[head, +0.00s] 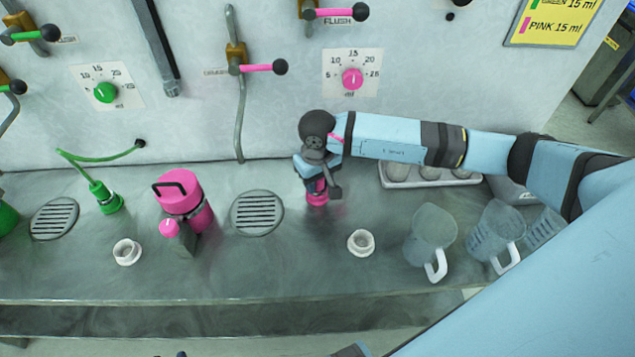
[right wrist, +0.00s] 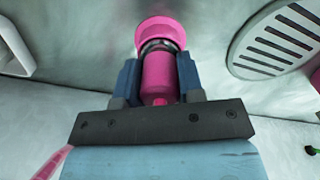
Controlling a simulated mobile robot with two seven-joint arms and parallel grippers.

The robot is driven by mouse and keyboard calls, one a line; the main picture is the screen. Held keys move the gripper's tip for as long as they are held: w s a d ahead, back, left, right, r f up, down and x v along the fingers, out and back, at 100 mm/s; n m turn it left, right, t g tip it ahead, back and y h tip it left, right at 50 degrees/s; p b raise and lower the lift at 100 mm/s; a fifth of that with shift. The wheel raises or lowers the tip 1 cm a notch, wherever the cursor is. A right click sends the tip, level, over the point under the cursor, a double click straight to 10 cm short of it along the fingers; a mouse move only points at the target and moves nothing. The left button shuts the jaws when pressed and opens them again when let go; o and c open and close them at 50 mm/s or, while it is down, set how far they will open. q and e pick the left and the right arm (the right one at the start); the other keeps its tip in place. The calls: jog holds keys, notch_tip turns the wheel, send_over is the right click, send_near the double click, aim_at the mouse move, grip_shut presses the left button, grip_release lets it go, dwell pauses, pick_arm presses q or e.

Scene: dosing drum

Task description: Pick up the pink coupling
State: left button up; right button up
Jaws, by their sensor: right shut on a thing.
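The pink coupling (head: 317,195) is at the back of the steel counter, right of the drain grate, mostly hidden behind my right gripper in the head view. My right gripper (head: 318,186) points down over it. In the right wrist view the coupling (right wrist: 160,75) sits between the two blue fingers of my right gripper (right wrist: 160,82), with its wide pink flange beyond the fingertips. The gripper is shut on it. I cannot tell whether the flange still touches the counter. My left gripper is not clearly in view.
A pink drum (head: 182,200) and a green coupling with hose (head: 106,196) stand to the left. White round fittings (head: 361,242) (head: 127,251) sit near the front. Clear jugs (head: 430,236) and a tray (head: 430,175) are at right. The panel (head: 230,110) with valves rises behind.

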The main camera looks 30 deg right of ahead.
pick_arm(q)
notch_tip(320, 180, down, 2)
jog(key=shift+f+b, duration=0.2)
jog(key=shift+b, duration=0.95)
pick_arm(e)
notch_tip(320, 180, up, 20)
